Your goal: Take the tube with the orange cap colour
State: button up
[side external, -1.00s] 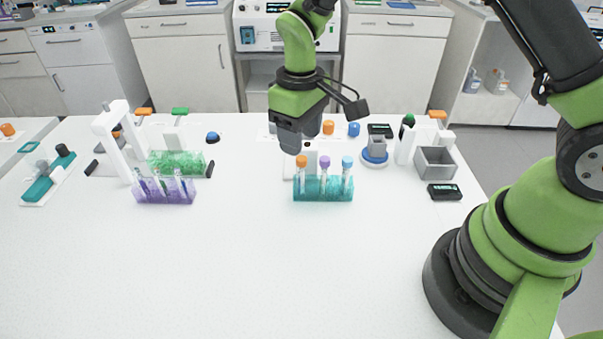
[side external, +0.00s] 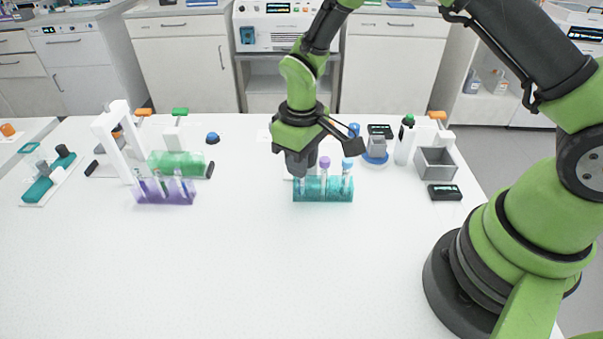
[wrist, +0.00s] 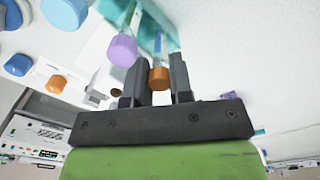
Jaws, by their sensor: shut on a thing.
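The orange-capped tube (wrist: 159,77) stands between the two fingers of my gripper (wrist: 160,82) in the wrist view, with its cap in the jaws. In the side view my gripper (side external: 300,173) is down over the left end of the teal rack (side external: 323,193) and hides the orange cap. The gripper is shut on this tube, which is still in the rack. A purple-capped tube (side external: 325,163) stands in the rack's middle, and a blue-capped tube (side external: 347,164) stands at its right end. Both show in the wrist view, the purple cap (wrist: 123,50) close to the left finger.
A purple rack (side external: 165,192) with tubes and a green rack (side external: 177,164) stand at the left beside a white frame (side external: 118,130). A grey bin (side external: 435,162) and a small black device (side external: 444,192) are at the right. The front of the table is clear.

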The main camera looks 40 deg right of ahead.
jog(key=shift+r, duration=0.1)
notch_tip(320, 180, up, 10)
jog(key=shift+f, duration=0.1)
dwell(0.3)
